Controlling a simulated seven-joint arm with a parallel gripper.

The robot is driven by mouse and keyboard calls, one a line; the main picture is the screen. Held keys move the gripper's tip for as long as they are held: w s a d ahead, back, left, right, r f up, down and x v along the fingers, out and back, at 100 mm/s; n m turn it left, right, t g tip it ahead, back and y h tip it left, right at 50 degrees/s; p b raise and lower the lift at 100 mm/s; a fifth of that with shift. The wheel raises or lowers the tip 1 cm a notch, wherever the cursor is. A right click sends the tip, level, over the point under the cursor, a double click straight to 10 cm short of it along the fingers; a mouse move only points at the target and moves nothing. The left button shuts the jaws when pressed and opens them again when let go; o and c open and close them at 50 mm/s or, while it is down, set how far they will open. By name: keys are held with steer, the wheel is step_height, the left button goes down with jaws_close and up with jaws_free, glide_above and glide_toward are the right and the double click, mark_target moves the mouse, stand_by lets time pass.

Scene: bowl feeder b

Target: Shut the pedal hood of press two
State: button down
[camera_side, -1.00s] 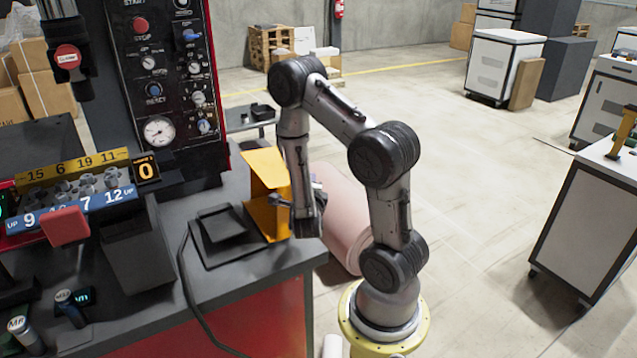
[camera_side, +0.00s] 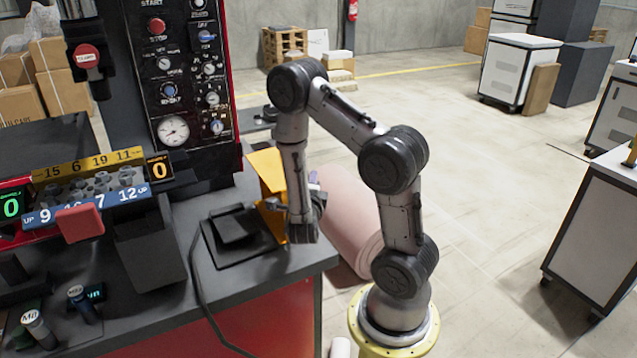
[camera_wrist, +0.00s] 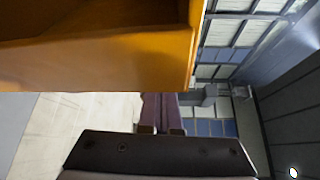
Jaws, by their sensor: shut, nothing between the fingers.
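The pedal hood (camera_side: 268,172) is an orange-yellow bent plate. In the side view it stands raised at the bench's right end, behind and right of the black foot pedal (camera_side: 238,226). It also fills the top left of the wrist view as a large orange panel (camera_wrist: 90,60). My gripper (camera_side: 270,203) is low beside the hood, partly hidden by my wrist. In the wrist view its two fingers (camera_wrist: 160,98) are together and empty, tips by the hood's lower edge. Whether they touch the hood I cannot tell.
A dark control panel (camera_side: 190,75) with buttons and a gauge rises behind the bench. A cable runs down the bench front. A pink roll (camera_side: 350,215) lies on the floor behind my arm.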

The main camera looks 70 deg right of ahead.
steer(key=shift+n+h, duration=0.4)
steer(key=shift+n, duration=0.2)
steer(key=w+a+r, duration=0.2)
steer(key=w+a, duration=0.1)
steer(key=w+a+r, duration=0.1)
steer(key=w, duration=0.1)
steer(key=shift+a+r, duration=0.15)
steer(key=shift+a, duration=0.25)
steer(key=shift+w+a+f+n+t+h, duration=0.7)
steer(key=shift+w+a+n+t, duration=0.2)
steer(key=shift+w+a+n, duration=1.1)
steer(key=shift+w+a+f+n+t+h, duration=0.55)
steer(key=shift+w+a+f+n+t, duration=0.35)
steer(key=shift+w+a+n, duration=1.1)
steer(key=shift+w+a+f+n+t+h, duration=0.8)
steer(key=shift+w+a+n, duration=0.9)
steer(key=shift+w+a, duration=0.6)
steer(key=shift+r, duration=0.1)
steer(key=shift+r, duration=0.1)
